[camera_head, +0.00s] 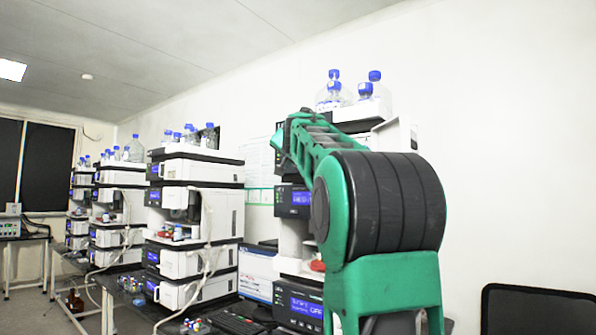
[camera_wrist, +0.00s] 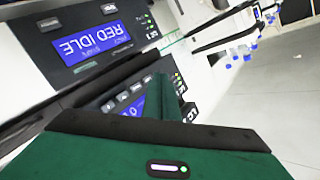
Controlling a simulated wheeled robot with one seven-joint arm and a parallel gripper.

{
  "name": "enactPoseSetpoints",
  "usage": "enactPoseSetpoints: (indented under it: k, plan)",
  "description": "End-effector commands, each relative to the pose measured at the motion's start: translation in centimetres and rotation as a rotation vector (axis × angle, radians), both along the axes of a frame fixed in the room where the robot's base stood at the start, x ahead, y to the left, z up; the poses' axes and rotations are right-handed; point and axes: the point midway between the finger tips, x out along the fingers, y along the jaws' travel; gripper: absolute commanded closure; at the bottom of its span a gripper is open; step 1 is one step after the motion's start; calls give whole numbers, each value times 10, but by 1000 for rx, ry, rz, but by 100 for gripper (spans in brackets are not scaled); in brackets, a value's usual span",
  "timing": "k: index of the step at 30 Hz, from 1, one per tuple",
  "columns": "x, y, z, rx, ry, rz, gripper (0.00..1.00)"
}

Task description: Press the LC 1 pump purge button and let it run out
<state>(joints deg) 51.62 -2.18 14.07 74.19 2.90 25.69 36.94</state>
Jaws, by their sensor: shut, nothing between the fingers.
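In the wrist view the picture is turned over, and the nearest stack's front panels fill the left. I cannot read which button is purge. My gripper (camera_wrist: 167,90) is shut and empty, its dark green tip in front of this second panel; contact cannot be told. In the head view my green arm covers much of the nearest stack (camera_head: 293,238), and the fingertips cannot be made out.
More instrument stacks (camera_head: 195,225) stand along the wall at left. Bottles with blue caps (camera_head: 334,92) stand on top of the nearest stack. A keyboard (camera_head: 235,322) lies on the bench left of it. A black panel (camera_head: 535,310) stands at lower right.

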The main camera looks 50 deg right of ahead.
Motion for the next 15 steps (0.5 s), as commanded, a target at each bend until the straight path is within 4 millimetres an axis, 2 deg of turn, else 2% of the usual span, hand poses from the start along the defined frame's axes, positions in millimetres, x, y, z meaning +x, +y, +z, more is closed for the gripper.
enactPoseSetpoints:
  k: [6,15]
  plan:
    - [2,-28,-1,1,0,-1,100]
    - [4,-46,-1,0,0,0,100]
